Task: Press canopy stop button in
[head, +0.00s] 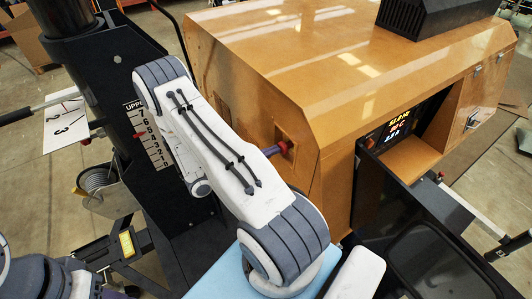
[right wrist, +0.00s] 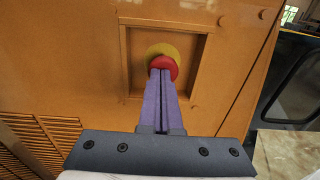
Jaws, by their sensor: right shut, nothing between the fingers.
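The stop button is a red mushroom head (right wrist: 164,63) on a yellow round collar (right wrist: 160,49). It sits in a square recessed frame (right wrist: 203,70) on the orange canopy wall. My right gripper (right wrist: 161,73) is shut and empty, its two purple fingers side by side. Their tips cover the lower part of the red head; I cannot tell whether they touch it or how far in it is. My left gripper is out of view.
The orange canopy (head: 290,45) fills the upper right, with a lit display (head: 398,122) in an opening. A dark mast with a number scale (head: 150,135) and a cable reel (head: 97,182) stand at left. Louvres (right wrist: 50,145) lie below left of the recess.

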